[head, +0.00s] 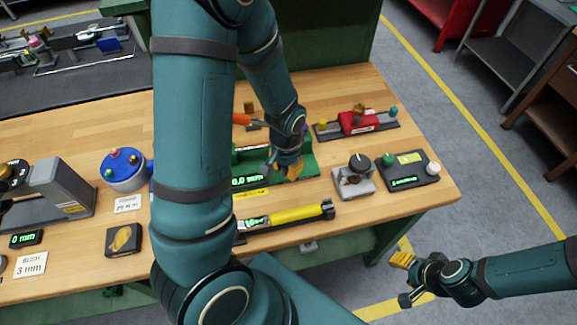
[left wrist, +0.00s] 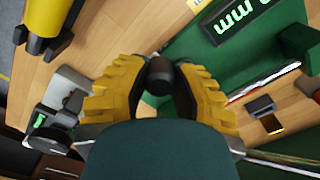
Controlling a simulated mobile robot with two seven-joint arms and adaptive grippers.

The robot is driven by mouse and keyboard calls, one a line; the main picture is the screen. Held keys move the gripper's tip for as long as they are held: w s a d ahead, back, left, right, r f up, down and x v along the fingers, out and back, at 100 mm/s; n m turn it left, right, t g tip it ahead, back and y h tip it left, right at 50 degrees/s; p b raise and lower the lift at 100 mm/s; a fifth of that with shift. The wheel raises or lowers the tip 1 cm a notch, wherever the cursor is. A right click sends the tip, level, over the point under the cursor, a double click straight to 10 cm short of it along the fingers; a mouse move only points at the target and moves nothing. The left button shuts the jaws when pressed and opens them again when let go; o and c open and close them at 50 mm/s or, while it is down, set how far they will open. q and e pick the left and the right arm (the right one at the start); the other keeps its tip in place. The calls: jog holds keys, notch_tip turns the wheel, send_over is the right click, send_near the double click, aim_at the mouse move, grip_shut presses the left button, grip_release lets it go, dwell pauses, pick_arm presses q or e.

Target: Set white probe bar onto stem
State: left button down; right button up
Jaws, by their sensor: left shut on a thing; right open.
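My left gripper (head: 288,167) is low over the green fixture (head: 306,170) with the display on the bench. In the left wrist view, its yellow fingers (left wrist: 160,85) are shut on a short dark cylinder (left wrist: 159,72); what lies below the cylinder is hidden. A thin white and red strip (left wrist: 264,82) lies over the green fixture to the right of the fingers; I cannot tell if it is the white probe bar. I cannot make out the stem for certain. My right gripper (head: 404,279) is open and empty, off the bench's front right side.
A grey block with a dark knob (head: 353,180) and a dark box with a display (head: 410,171) stand right. A red device (head: 359,121) stands behind them. The front right corner of the bench (head: 437,196) is clear.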

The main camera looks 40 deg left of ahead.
pick_arm(q)
jog(key=shift+s, duration=0.1)
dwell(0.3)
jog(key=c, duration=0.7)
grip_release()
jog(key=shift+a, duration=0.1)
notch_tip(320, 180, up, 12)
dwell(0.5)
